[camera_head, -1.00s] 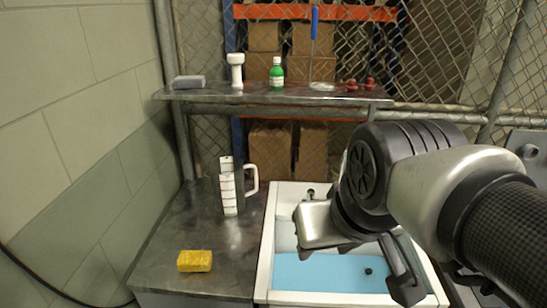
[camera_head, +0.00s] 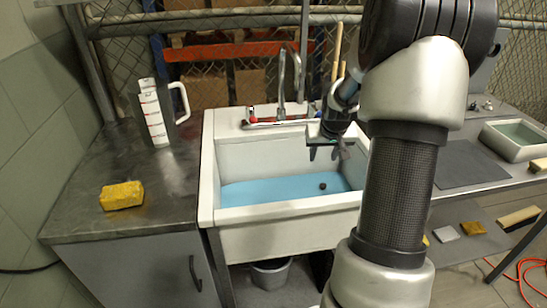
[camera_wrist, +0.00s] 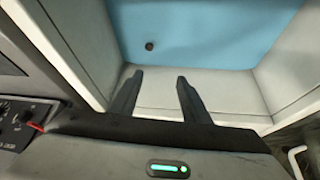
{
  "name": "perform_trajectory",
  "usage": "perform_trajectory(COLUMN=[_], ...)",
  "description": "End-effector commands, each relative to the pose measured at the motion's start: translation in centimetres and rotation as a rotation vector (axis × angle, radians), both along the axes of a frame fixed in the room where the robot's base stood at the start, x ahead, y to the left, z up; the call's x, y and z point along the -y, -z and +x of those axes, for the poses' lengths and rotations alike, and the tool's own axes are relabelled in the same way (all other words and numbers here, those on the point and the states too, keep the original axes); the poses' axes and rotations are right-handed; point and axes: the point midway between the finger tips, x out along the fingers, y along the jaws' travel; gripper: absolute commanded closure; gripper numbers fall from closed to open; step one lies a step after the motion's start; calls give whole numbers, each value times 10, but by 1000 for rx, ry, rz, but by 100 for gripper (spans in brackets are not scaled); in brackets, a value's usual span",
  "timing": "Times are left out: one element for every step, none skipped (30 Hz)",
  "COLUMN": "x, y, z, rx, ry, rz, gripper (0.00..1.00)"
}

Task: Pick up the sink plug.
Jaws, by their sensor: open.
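The sink plug (camera_head: 322,186) is a small dark round piece in the blue water of the white sink (camera_head: 290,217). It also shows in the wrist view (camera_wrist: 149,46) as a dark dot on the blue area, beyond my fingertips. My gripper (camera_head: 326,152) is above the sink basin, apart from the plug and higher than it. In the wrist view my gripper (camera_wrist: 160,76) has its two dark fingers spread with nothing between them. Whether the plug lies on the bottom or floats cannot be told.
A faucet (camera_head: 281,85) rises at the sink's back. The left counter holds a yellow sponge (camera_head: 121,196) and a measuring jug (camera_head: 156,113). A grey bucket (camera_head: 270,273) stands under the sink. To the right are a dark mat (camera_head: 466,165) and a tray (camera_head: 513,140).

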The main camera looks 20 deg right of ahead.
Motion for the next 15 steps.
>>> perform_trajectory(x=[19, 27, 35, 40, 45, 48, 50, 51, 53, 53, 54, 56, 57, 58, 59], y=[36, 46, 57, 63, 68, 72, 76, 79, 84, 88, 92, 100, 106, 112, 120], z=[2, 4, 5, 6, 7, 8, 9, 10, 13, 15, 17, 20, 23, 27, 31], rx=[10, 18, 27, 32, 37, 40, 42, 44, 45, 45, 44, 43, 44, 42, 42], ry=[21, 28, 36, 39, 43, 45, 46, 47, 47, 47, 48, 48, 47, 46, 45], rz=[9, 10, 12, 12, 13, 14, 13, 14, 14, 14, 15, 15, 16, 16, 15], gripper=[57, 57, 57, 57, 57, 57, 57, 57, 57, 57, 57, 57, 57, 57, 57])
